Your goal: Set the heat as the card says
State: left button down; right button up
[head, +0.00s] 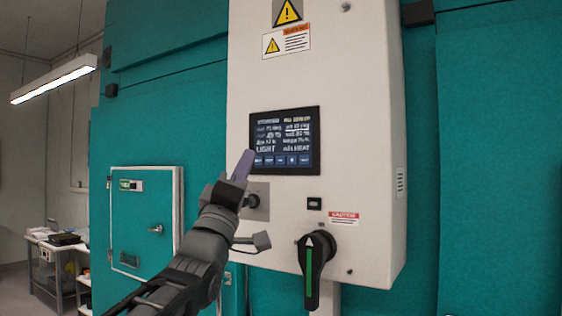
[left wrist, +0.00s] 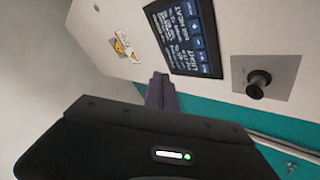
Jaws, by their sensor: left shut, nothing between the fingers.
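A white control cabinet (head: 355,150) carries a dark touch screen (head: 284,140) with lines of text and a row of blue buttons along its bottom. The text is too small to read surely. The screen also shows in the left wrist view (left wrist: 186,35). My left gripper (head: 243,165) is shut and empty, its fingertips just left of the screen's lower left corner. In the left wrist view its purple fingers (left wrist: 161,92) point toward the cabinet; I cannot tell whether they touch it. No card is clearly visible. My right gripper is not in view.
A black knob (head: 252,201) on a metal plate sits below the screen, partly behind my left arm. A black rotary handle with a green stripe (head: 314,262) is at the cabinet's lower right. A small teal door (head: 142,220) is at left, a cluttered cart (head: 58,245) beyond it.

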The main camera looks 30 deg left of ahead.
aim_at(281, 160)
pick_arm(q)
jog(key=shift+w+a+p, duration=0.1)
jog(key=shift+w+p, duration=2.9)
jog(key=shift+w, duration=1.4)
jog(key=shift+w, duration=0.45)
